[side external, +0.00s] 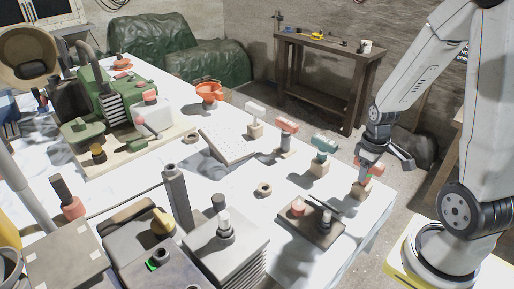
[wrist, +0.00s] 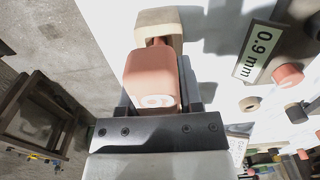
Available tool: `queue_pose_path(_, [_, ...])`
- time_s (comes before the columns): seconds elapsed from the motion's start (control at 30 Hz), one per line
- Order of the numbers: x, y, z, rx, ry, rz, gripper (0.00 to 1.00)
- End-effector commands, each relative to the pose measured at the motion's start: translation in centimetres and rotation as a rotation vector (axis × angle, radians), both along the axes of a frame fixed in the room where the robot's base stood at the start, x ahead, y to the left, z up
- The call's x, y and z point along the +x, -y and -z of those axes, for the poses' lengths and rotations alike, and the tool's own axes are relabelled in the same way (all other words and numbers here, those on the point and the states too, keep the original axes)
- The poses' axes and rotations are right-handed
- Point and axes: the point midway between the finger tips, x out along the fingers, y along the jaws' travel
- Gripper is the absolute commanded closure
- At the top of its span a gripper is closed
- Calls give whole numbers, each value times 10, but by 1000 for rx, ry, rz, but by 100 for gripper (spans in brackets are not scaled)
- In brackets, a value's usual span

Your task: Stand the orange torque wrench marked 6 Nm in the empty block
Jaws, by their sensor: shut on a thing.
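My gripper (side external: 371,158) is shut on an orange torque wrench (wrist: 150,78), whose large end face carries a white digit, partly cut off by my gripper body in the wrist view. The digit looks like a 6 or a 9. The wrench's shaft points down at a pale wooden block (wrist: 160,22). In the side view the wrench (side external: 374,169) is upright over that block (side external: 361,190) at the table's right edge. I cannot tell how deep the shaft sits in it. Another orange-headed wrench (side external: 286,125) stands in a block farther left.
A teal-headed wrench (side external: 325,144) and a white-headed one (side external: 255,108) stand in blocks along the same row. A dark plate with knobs (side external: 310,225) lies in front. A label reading 0.9 mm (wrist: 256,52) lies beside the block. A wooden bench (side external: 328,70) stands behind.

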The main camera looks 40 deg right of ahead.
Motion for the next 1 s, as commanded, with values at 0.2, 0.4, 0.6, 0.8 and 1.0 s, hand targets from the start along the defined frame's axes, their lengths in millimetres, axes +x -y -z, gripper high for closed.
queue_pose_path(0.2, [0, 0, 3, 0, 0, 0, 35])
queue_pose_path(0.4, [0, 0, 3, 0, 0, 0, 13])
queue_pose_path(0.6, [0, 0, 3, 0, 0, 0, 13])
queue_pose_path(0.8, [0, 0, -2, -1, 2, 0, 13])
queue_pose_path(1.0, [1, 1, -15, -2, 3, 0, 13])
